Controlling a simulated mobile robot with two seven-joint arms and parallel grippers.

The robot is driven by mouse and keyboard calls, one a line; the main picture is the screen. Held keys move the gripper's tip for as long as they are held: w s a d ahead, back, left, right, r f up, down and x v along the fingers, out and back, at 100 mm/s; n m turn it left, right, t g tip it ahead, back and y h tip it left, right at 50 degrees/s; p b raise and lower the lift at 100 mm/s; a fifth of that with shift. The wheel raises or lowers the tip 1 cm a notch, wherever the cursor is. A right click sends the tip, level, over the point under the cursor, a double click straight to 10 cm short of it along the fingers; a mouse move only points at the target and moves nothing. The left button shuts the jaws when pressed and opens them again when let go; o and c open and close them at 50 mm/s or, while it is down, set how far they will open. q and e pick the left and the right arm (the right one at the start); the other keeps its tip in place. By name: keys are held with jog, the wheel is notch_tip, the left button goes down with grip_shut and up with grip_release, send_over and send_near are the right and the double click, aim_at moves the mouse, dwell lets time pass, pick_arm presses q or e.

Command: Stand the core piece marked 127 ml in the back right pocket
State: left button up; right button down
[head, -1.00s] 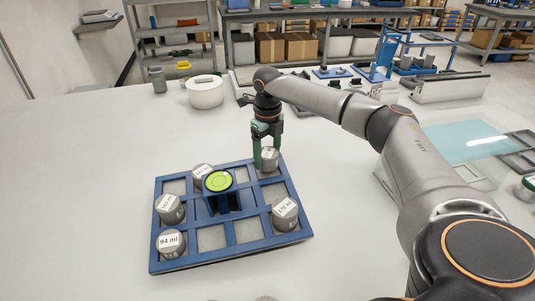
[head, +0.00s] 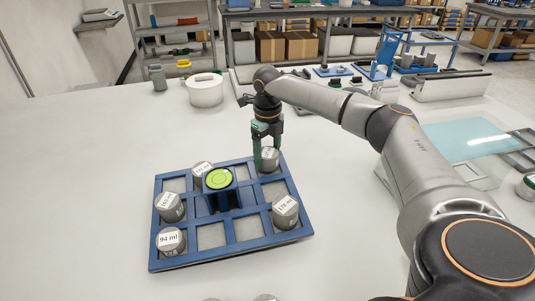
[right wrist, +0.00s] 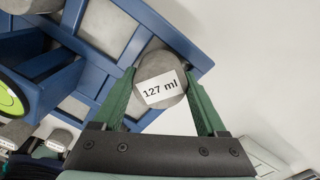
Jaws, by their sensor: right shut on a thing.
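The core piece marked 127 ml (head: 269,160) is a grey cylinder with a white label. It stands upright at the back right pocket of the blue rack (head: 188,258). My right gripper (head: 266,148) is shut on it from above. In the right wrist view the green fingers (right wrist: 162,100) flank the core piece (right wrist: 158,84), whose label faces the camera. Its lower part is hidden, so I cannot tell whether it touches the pocket floor. My left gripper is not in view.
Other core pieces stand in the rack: 94 ml (head: 171,242), one at left (head: 170,208), one at back (head: 203,171) and 178 ml (head: 285,212). A blue stand with a round green level (head: 219,179) rises mid-rack. A white pot (head: 205,90) is behind. Table at left is clear.

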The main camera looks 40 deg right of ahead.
jog(key=shift+f+b, duration=0.3)
jog(key=shift+b, duration=0.05)
dwell(0.5)
grip_release()
jog(key=shift+r+p, duration=2.3)
jog(key=shift+r, duration=0.25)
jog(key=shift+f, duration=0.1)
